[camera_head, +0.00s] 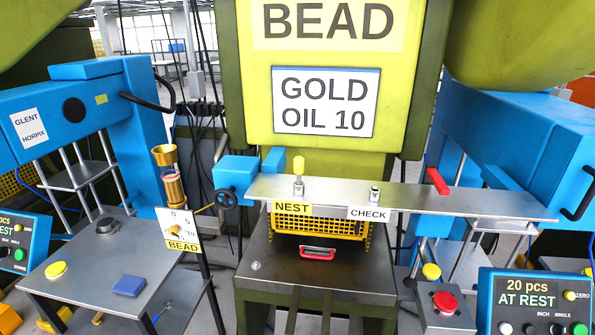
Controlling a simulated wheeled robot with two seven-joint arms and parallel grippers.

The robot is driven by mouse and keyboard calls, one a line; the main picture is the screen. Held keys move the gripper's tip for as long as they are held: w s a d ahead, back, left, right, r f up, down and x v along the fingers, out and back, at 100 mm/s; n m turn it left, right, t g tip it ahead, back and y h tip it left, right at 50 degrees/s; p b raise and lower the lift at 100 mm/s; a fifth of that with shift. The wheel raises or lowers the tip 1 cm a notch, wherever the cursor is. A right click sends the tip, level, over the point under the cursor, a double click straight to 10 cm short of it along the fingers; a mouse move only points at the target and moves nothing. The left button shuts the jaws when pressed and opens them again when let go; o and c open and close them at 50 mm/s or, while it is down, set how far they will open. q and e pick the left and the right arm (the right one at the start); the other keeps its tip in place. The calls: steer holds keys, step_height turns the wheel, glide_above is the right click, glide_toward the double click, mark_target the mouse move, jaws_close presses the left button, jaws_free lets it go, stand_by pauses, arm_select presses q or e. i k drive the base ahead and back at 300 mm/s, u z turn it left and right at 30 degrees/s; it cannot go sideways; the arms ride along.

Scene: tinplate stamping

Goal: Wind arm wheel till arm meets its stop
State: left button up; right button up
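A small dark handwheel (226,198) with a brass-coloured handle sits on the front of a blue block (237,170), left of the press centre. A long flat silver bar (420,196) runs right from near this block, across the front of the press. It carries a NEST label (291,208) and a CHECK label (369,214). A red piece (437,181) stands tilted at the bar's back edge, right of centre. I cannot tell which part is the stop or whether anything touches it. Neither gripper shows in the head view.
A yellow basket (318,222) sits under the bar, above a dark table with a red handle (317,253). A grey table (85,270) with a blue pad (129,286) stands left. A dial sign (178,228) is near the wheel. A red button box (445,305) stands right.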

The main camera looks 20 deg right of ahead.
mark_target(229, 192)
steer(key=z, duration=2.6)
steer(key=k, duration=2.05)
steer(key=u, duration=2.35)
steer(key=i, duration=0.5)
steer(key=u, duration=0.05)
